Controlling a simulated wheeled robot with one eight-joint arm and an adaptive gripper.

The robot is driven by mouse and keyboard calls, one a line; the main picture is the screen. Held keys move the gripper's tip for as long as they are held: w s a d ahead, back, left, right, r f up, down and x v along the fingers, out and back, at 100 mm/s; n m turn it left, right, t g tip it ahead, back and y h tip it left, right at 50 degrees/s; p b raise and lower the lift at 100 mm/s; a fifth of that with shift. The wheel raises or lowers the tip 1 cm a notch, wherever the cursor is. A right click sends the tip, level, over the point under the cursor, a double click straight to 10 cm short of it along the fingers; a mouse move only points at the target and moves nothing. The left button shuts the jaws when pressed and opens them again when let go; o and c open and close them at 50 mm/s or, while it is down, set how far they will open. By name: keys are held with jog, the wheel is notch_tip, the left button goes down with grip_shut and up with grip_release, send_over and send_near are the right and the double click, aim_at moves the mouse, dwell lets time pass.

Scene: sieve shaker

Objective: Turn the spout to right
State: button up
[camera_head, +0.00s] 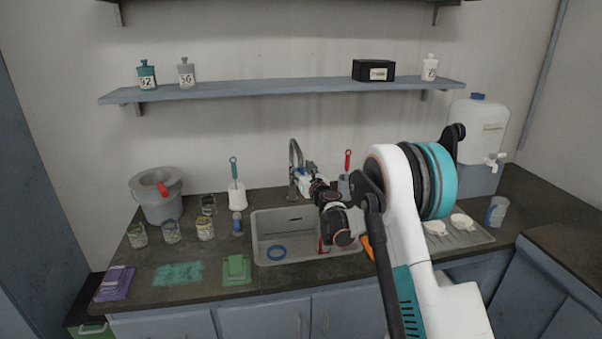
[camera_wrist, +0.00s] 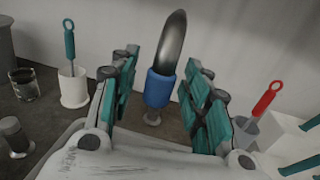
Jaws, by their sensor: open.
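The tap's spout (camera_head: 293,155) is a curved grey metal tube rising behind the sink (camera_head: 258,240). In the wrist view the spout (camera_wrist: 172,42) stands upright with a slight lean, with a blue collar (camera_wrist: 160,86) around its lower part. My gripper (camera_head: 305,181) is at the tap, just right of the spout in the head view. In the wrist view my gripper (camera_wrist: 161,68) is open, with one teal finger on each side of the spout and collar. Gaps show between the fingers and the spout. The tap's base is partly hidden by my gripper.
A teal-handled brush in a white holder (camera_head: 236,195) stands left of the tap, and a red-handled brush (camera_head: 347,163) stands right of it. Several jars and a grey bucket (camera_head: 160,205) stand left. A shelf (camera_head: 285,91) runs above.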

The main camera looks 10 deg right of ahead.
jog(key=shift+w, duration=0.2)
grip_shut()
jog(key=shift+d+y, duration=0.3)
jog(key=shift+d, duration=0.25)
jog(key=w+d+n+g+y, duration=0.1)
jog(key=w+d+n+y, duration=0.1)
jog(key=d, duration=0.7)
jog(key=shift+w+n+y, duration=0.4)
jog(key=shift+n+y, duration=0.1)
jog(key=shift+y, duration=0.5)
jog(key=shift+d, duration=0.15)
